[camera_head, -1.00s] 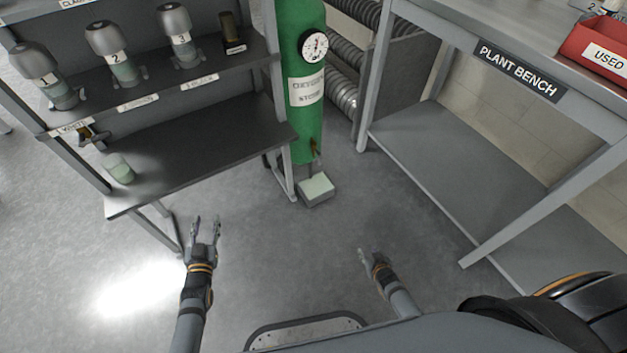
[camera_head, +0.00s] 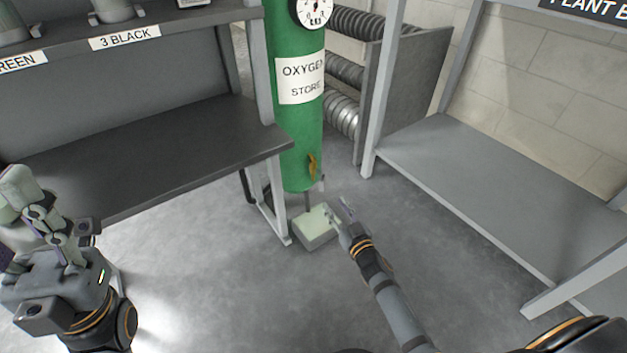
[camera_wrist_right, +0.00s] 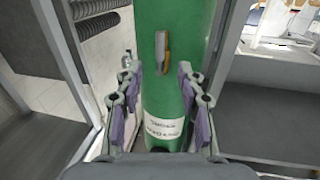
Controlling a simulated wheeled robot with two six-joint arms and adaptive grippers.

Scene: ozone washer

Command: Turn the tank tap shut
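The green oxygen tank (camera_head: 300,140) stands between the shelf unit and the bench. Its tap, a small brass-yellow lever (camera_head: 312,165), is low on the tank; it also shows hanging across the green surface in the right wrist view (camera_wrist_right: 162,50). My right gripper (camera_head: 338,208) is open and empty, lower than the tap and nearer to me. In the wrist view its two fingers (camera_wrist_right: 158,82) are spread, with the tap beyond them and apart from both. My left gripper (camera_head: 48,222) is at the left edge; its opening is unclear against a pale green shape (camera_head: 18,185).
A grey box with a pale top (camera_head: 318,226) sits on the floor beside the tank's foot, close to my right gripper. The shelf unit (camera_head: 180,150) is at the left, the bench's lower shelf (camera_head: 460,190) at the right. Coiled hoses (camera_head: 342,110) are behind.

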